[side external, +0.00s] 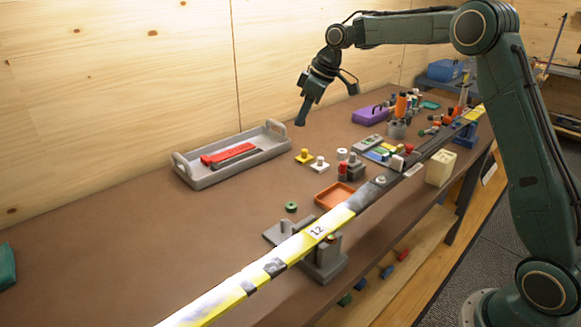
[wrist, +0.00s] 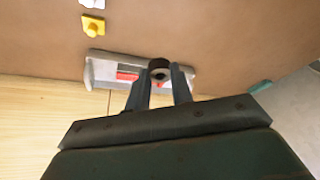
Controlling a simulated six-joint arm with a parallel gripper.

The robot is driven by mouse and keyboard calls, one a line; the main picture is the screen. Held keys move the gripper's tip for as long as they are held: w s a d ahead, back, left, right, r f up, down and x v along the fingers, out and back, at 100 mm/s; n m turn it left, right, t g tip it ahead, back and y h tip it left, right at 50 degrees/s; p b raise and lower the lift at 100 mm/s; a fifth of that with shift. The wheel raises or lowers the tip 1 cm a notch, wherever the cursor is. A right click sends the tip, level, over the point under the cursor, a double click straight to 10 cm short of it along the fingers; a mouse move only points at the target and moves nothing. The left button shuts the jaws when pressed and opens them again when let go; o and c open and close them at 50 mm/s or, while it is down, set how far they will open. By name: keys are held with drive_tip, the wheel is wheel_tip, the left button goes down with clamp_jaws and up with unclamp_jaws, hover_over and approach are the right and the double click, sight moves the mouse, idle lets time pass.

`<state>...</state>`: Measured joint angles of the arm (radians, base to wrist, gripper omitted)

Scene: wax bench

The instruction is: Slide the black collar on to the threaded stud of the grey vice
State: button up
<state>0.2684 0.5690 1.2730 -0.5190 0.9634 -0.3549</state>
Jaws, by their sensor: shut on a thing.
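My gripper (side external: 303,120) hangs above the bench in the side view, pointing down, well behind the grey vice. In the wrist view my gripper (wrist: 160,80) is shut on the black collar (wrist: 159,65), a dark ring with a hole that sits between the fingertips. I cannot make out the collar in the side view. The grey vice (side external: 322,265) appears to be the grey block at the bench's front edge. A striped bar crosses in front of it, and I cannot make out its threaded stud. The vice does not show in the wrist view.
The yellow and black bar (side external: 240,290) runs across the side view's foreground. A grey tray (side external: 190,172) with red and dark pieces stands by the wall. A yellow piece (side external: 305,156), a green ring (side external: 291,207) and an orange dish (side external: 345,190) lie mid-bench.

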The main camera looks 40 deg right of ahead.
drive_tip(key=shift+a, duration=0.15)
drive_tip(key=s+a+f, duration=0.4)
drive_tip(key=a, duration=0.5)
hover_over(287, 232)
drive_tip(key=shift+f, duration=2.1)
drive_tip(key=shift+f, duration=0.25)
drive_tip(key=shift+f, duration=2.65)
drive_tip(key=shift+f, duration=2.4)
drive_tip(key=shift+r, duration=0.25)
drive_tip(key=shift+r, duration=0.35)
